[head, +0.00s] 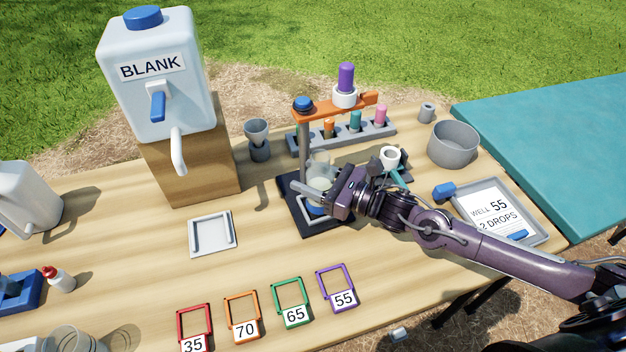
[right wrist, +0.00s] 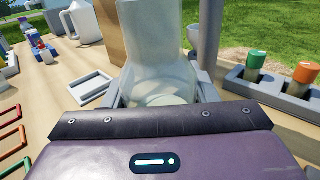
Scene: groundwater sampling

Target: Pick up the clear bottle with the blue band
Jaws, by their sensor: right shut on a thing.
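The clear bottle (head: 319,166) is at the dark base of a stand with an orange arm, in the middle of the table. A bit of blue (head: 315,210) shows low on it, below my gripper. My right gripper (head: 318,190) comes in from the right and is shut on the bottle, one finger on each side. In the right wrist view the see-through bottle (right wrist: 162,60) fills the space between the fingers, and no blue band shows there. The bottle looks upright; I cannot tell whether it touches the base. My left gripper is out of view.
The stand (head: 304,145) rises close beside the bottle, its orange arm (head: 330,108) overhead. Behind is a grey rack (head: 376,133) of coloured-capped vials. A BLANK jug (head: 158,95) stands left on a wooden block. Coloured numbered frames (head: 243,315) lie in front; a small white tray (head: 211,251) lies left.

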